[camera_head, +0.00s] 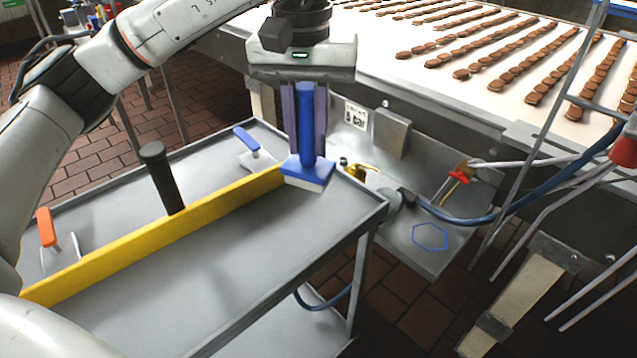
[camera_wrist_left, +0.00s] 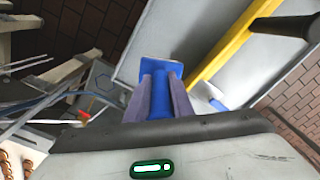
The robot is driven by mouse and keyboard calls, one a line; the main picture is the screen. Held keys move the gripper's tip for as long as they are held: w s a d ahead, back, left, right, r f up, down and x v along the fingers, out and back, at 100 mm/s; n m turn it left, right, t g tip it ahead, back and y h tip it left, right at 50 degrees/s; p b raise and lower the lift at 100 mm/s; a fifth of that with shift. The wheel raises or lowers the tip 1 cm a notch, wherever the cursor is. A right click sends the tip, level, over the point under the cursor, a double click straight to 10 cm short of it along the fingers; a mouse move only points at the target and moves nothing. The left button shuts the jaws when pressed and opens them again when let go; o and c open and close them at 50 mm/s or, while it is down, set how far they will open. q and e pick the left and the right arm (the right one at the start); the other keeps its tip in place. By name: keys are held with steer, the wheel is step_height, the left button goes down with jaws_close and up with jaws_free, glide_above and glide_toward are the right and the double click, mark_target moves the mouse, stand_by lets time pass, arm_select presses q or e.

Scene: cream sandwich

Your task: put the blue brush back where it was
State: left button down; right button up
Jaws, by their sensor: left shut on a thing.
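The blue brush (camera_head: 306,130) has an upright blue handle and a wide blue head with a pale underside. My left gripper (camera_head: 305,105) is shut on its handle, with one purple finger on each side. The brush head is at the far right corner of the grey cart, by the end of the yellow divider; I cannot tell whether it touches the cart. In the left wrist view the brush (camera_wrist_left: 160,92) stands between the fingers, its head pointing away from the camera. A blue hexagon outline (camera_head: 430,236) is marked on the metal ledge right of the cart. My right gripper is not in view.
The grey cart (camera_head: 250,262) has a raised rim and a yellow divider (camera_head: 150,236). Behind the divider are a black-handled tool (camera_head: 162,178), a blue-handled scraper (camera_head: 250,142) and an orange-handled scraper (camera_head: 46,228). A blue hose (camera_head: 470,218) and pipes cross right of the cart.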

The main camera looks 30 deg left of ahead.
mark_target(305, 152)
arm_select(q)
steer(key=f, duration=0.3)
steer(key=shift+s+f, duration=0.15)
steer(key=shift+s, duration=0.1)
steer(key=shift+f, duration=2.45)
steer(key=c, duration=1.6)
jaws_free()
steer(key=shift+o, duration=0.2)
step_height(305, 152, up, 12)
steer(key=p, duration=0.1)
steer(key=shift+s+r, duration=0.15)
steer(key=shift+s, duration=0.1)
steer(key=shift+d, duration=0.1)
